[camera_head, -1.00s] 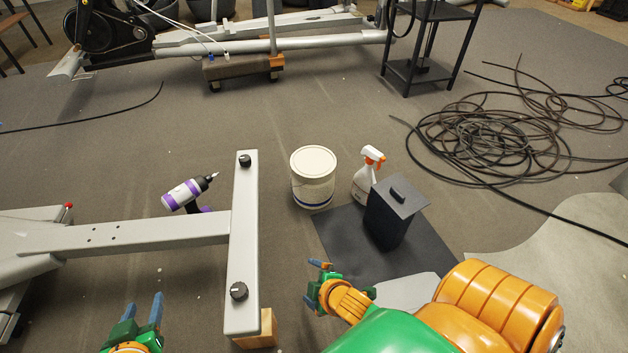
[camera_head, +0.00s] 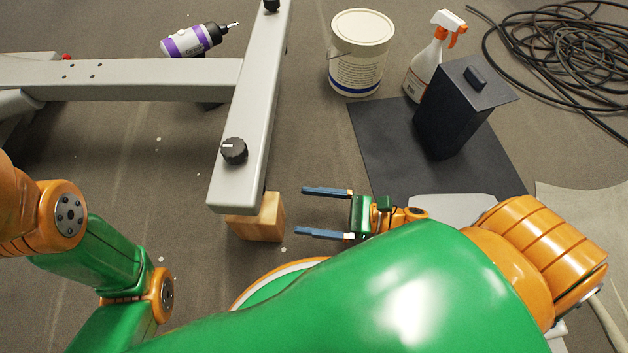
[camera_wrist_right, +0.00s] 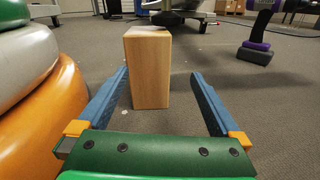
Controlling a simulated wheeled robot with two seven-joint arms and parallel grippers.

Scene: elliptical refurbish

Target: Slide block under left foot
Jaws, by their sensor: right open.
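A wooden block (camera_head: 262,219) stands on the carpet at the near end of the grey crossbar foot (camera_head: 252,120), partly hidden under its end in the head view. In the right wrist view the block (camera_wrist_right: 148,68) stands upright ahead, between the lines of the two fingers. My right gripper (camera_head: 326,212) is open and empty, to the right of the block with its fingers pointing at it; a gap shows between them. It also shows in the wrist view (camera_wrist_right: 163,95). My left arm is at the left, but its gripper is not visible.
A black knob (camera_head: 234,150) sits on the foot. A purple-and-white drill (camera_head: 193,42) lies beyond the beam. A white bucket (camera_head: 359,55), a spray bottle (camera_head: 428,62) and a black box (camera_head: 452,110) stand to the right, by a dark mat (camera_head: 385,150). Coiled cable (camera_head: 560,50) lies far right.

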